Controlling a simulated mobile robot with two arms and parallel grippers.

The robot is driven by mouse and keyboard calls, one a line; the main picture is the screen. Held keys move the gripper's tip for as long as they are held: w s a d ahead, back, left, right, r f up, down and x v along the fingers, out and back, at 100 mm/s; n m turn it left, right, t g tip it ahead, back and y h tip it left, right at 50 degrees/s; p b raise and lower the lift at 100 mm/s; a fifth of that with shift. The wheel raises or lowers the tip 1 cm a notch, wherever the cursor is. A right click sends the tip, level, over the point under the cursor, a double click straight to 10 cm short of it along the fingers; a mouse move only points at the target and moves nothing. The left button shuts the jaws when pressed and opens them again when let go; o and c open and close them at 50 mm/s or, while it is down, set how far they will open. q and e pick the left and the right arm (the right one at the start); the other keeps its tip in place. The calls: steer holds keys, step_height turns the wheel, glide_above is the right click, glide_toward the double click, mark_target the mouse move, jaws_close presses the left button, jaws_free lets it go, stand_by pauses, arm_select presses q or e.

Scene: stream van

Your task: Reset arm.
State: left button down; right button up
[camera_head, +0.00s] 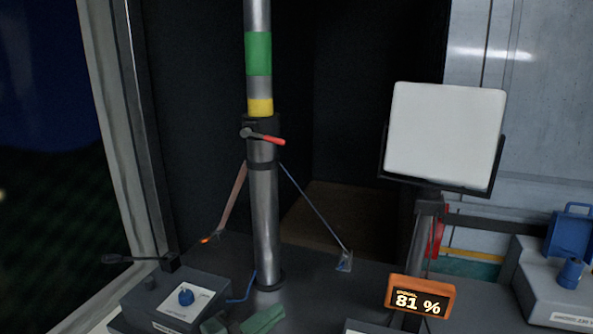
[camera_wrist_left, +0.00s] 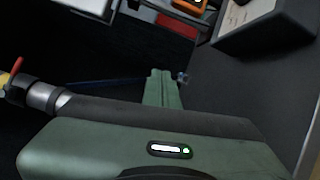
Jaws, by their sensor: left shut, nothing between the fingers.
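My left gripper (camera_head: 268,316) shows at the bottom edge of the head view as green parts, mostly cut off by the frame. It is in front of the mast's foot and to the right of the blue-knob control box. In the left wrist view, its green fingers (camera_wrist_left: 162,78) lie side by side, shut with nothing between them. My right gripper is in neither view.
A metal mast (camera_head: 264,215) with green and yellow bands and a red-handled clamp (camera_head: 264,138) stands upright.

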arm_select(q)
steer(key=s+f+m, duration=0.1)
steer(key=f, duration=0.1)
steer(key=s+f+m+g+y, duration=0.1)
steer(key=s+f, duration=0.1)
steer(key=s+f+m+g, duration=0.1)
steer(key=f, duration=0.1)
steer(key=shift+s+a+f+y, duration=0.15)
steer(key=shift+f+y, duration=0.15)
steer(key=shift+y, duration=0.1)
steer(key=s+a+f+m+g+y, duration=0.4)
steer(key=s+a+f+m+y, duration=0.25)
steer(key=s, duration=0.45)
steer(key=s+a+f+m+g+y, duration=0.45)
steer(key=s+a+f, duration=0.4)
steer(key=s, duration=0.35)
steer(key=s+d+f+x, duration=0.1)
steer(key=s+x, duration=0.1)
steer(key=x, duration=0.9)
steer(key=s+d+x, duration=0.1)
steer(key=s+x, duration=0.2)
steer(key=x, duration=0.9)
steer(key=s+a+f+g, duration=0.1)
steer(key=s+a+f, duration=0.1)
steer(key=s+f, duration=1.5)
steer(key=shift+s+a+f+h+p, duration=0.3)
steer(key=shift+a+f+p, duration=0.05)
steer(key=shift+f, duration=0.4)
